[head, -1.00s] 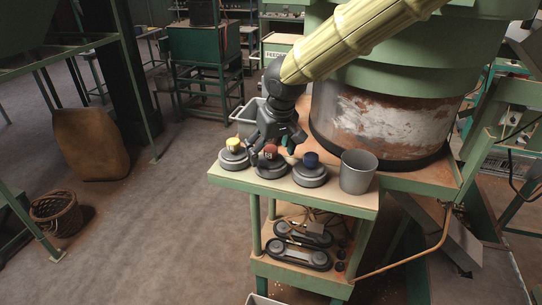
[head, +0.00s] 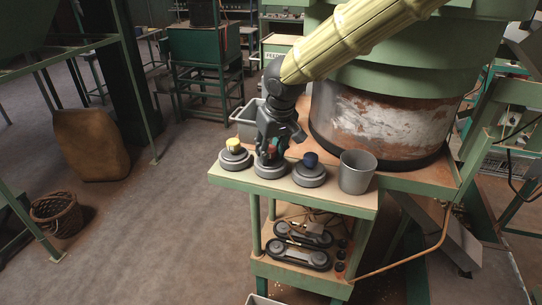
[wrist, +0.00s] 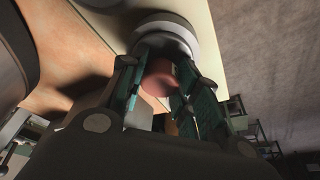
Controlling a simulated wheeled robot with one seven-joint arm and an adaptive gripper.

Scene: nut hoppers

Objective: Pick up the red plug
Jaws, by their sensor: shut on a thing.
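The red plug (wrist: 157,77) sits between the two fingers of my gripper (wrist: 160,90) in the wrist view. In the head view the plug (head: 272,149) is mostly hidden behind the fingers of my gripper (head: 271,151). It is over the middle grey round base (head: 270,169) on the green-edged table. My gripper points down and is shut on the plug. Whether the plug is lifted off its base cannot be told.
A yellow plug (head: 233,144) on its base stands close on the left, a dark blue plug (head: 311,159) close on the right. A grey cup (head: 357,171) is at the table's right end. A large drum (head: 380,125) stands behind. A grey bin (head: 246,120) is behind left.

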